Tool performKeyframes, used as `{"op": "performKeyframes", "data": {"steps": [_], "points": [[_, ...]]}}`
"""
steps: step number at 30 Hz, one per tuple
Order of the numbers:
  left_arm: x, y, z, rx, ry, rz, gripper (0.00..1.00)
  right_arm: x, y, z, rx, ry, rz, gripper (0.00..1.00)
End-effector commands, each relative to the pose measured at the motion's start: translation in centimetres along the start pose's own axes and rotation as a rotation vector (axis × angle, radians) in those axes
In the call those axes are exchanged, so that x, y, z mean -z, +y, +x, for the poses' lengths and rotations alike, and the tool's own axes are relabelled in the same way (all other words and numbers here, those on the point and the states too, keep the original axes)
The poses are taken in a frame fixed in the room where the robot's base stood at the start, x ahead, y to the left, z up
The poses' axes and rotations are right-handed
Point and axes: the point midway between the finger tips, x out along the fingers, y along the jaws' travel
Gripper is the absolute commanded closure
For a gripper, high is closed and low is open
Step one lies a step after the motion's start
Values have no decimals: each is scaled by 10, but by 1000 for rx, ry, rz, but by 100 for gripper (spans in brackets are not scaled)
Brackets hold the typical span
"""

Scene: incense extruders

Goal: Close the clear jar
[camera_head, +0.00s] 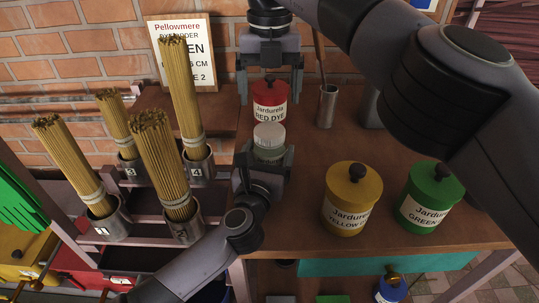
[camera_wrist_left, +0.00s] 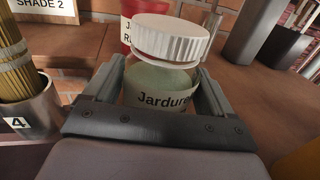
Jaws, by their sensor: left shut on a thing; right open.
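The clear jar (camera_head: 268,154), with greenish contents and a "Jardurel" label, stands upright at the wooden table's left edge. It also shows in the left wrist view (camera_wrist_left: 158,86). A white ribbed lid (camera_head: 269,135) sits on top of it, seen larger in the left wrist view (camera_wrist_left: 171,38). The lid looks slightly tilted there; I cannot tell whether it is fully seated. My left gripper (camera_head: 264,160) is shut on the jar's body, one finger on each side. My right gripper (camera_head: 270,88) is open behind the lid, its fingers either side of the red dye jar's top.
The red dye jar (camera_head: 269,105) stands just behind the clear jar. Yellow (camera_head: 351,200) and green (camera_head: 428,198) jars stand to the right, and a metal cup (camera_head: 327,107) behind. Bundles of incense sticks (camera_head: 160,165) in numbered cups stand left. The table's middle is clear.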

Motion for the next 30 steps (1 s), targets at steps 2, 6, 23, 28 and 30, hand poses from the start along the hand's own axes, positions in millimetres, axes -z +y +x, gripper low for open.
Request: {"op": "performKeyframes", "data": {"steps": [2,6,23,28,30], "points": [[0,0,0,0,0,1,100,0,0,0,0,0,-126,13],[0,0,0,0,1,2,100,0,0,0,0,1,-359,13],[1,0,0,-1,1,2,100,0,0,0,-1,1,-1290,13],[1,0,0,-1,1,2,100,0,0,0,-1,1,-1573,13],[1,0,0,-1,1,2,100,0,0,0,0,1,-1690,13]]}}
